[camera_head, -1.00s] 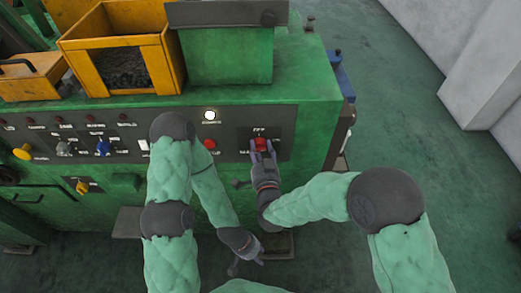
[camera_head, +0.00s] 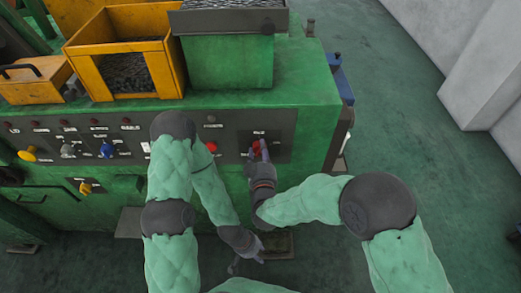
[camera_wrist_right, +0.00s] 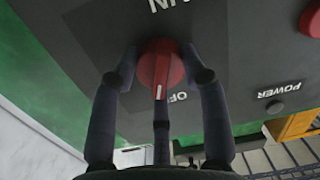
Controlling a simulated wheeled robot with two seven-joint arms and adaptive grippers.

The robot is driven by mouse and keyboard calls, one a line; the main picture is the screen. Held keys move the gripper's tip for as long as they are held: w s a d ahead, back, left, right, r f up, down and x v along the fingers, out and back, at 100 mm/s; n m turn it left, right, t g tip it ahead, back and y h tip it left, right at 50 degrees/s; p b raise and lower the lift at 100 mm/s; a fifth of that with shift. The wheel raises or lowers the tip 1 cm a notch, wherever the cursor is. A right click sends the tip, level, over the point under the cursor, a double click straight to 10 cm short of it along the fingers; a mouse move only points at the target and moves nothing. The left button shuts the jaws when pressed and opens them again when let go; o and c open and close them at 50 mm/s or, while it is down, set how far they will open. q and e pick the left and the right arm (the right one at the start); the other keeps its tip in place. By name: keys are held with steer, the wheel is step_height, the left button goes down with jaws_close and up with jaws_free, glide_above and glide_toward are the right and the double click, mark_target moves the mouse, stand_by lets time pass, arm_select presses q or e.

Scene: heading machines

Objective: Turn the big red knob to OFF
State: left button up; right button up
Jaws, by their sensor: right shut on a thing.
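The big red knob (camera_head: 256,149) is on the dark panel at the right end of the green machine. In the right wrist view the red knob (camera_wrist_right: 158,67) has its white mark pointing down to the edge of the OFF label (camera_wrist_right: 178,98). My right gripper (camera_head: 259,152) is shut on the knob. In the right wrist view its fingers (camera_wrist_right: 162,72) stand on both sides of the knob, with another finger below. My left gripper (camera_head: 258,252) hangs low in front of the machine, away from the knob; its jaw opening is too small to tell.
A yellow bin (camera_head: 82,50) of small parts stands on the machine. Open green floor (camera_head: 420,180) lies right.

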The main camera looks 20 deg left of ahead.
steer(key=n+p, duration=0.1)
steer(key=n, duration=0.3)
steer(key=shift+a+r+h+p, duration=0.1)
steer(key=shift+h+p, duration=0.3)
steer(key=shift+n, duration=0.3)
steer(key=o, duration=1.1)
steer(key=shift+o, duration=0.2)
steer(key=v, duration=1.2)
steer(key=shift+f, duration=0.25)
